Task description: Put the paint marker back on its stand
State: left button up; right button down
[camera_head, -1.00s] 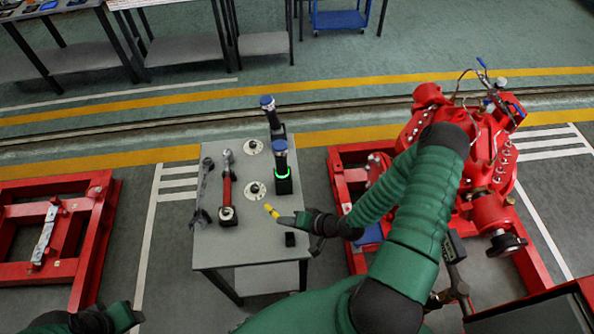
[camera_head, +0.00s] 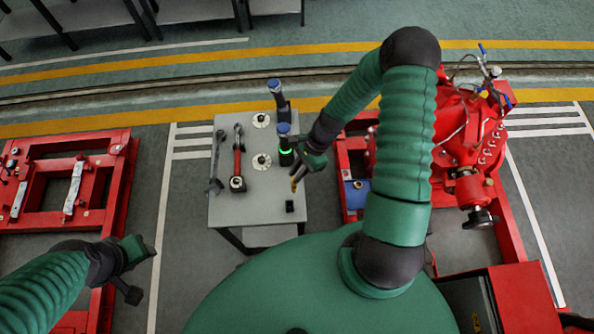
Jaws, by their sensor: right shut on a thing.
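The paint marker (camera_head: 294,186) is a small yellow stick in my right gripper (camera_head: 297,175), which is shut on it. The marker points down, close to upright, over the right side of the grey table. A small black block (camera_head: 290,206), which looks like the marker's stand, sits on the table just below and in front of the marker. A small gap shows between them in the picture; the exact height is unclear. My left gripper (camera_head: 140,258) is off to the left of the table, away from the objects; its jaws are too unclear to read.
Red frames stand left (camera_head: 95,205) and right, with a red engine (camera_head: 455,130) at right.

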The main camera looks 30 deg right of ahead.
aim_at(293, 189)
jog(key=shift+w+a+f+b, duration=0.2)
jog(key=shift+a+f+b, duration=0.45)
jog(key=shift+f+b, duration=0.1)
notch_tip(293, 189, down, 10)
jog(key=b, duration=0.7)
jog(key=shift+s+r, duration=0.1)
jog(key=shift+r, duration=0.05)
jog(key=shift+a+f+b, duration=0.15)
jog(key=shift+f+b, duration=0.2)
jog(key=shift+b, duration=0.05)
jog(key=shift+s+a+f, duration=0.1)
jog(key=shift+a, duration=0.2)
jog(key=shift+f+b, duration=0.35)
jog(key=shift+b, duration=0.05)
pick_arm(q)
jog(key=a+f, duration=0.3)
jog(key=f, duration=0.7)
jog(key=shift+f, duration=0.35)
pick_arm(e)
jog(key=shift+a, duration=0.55)
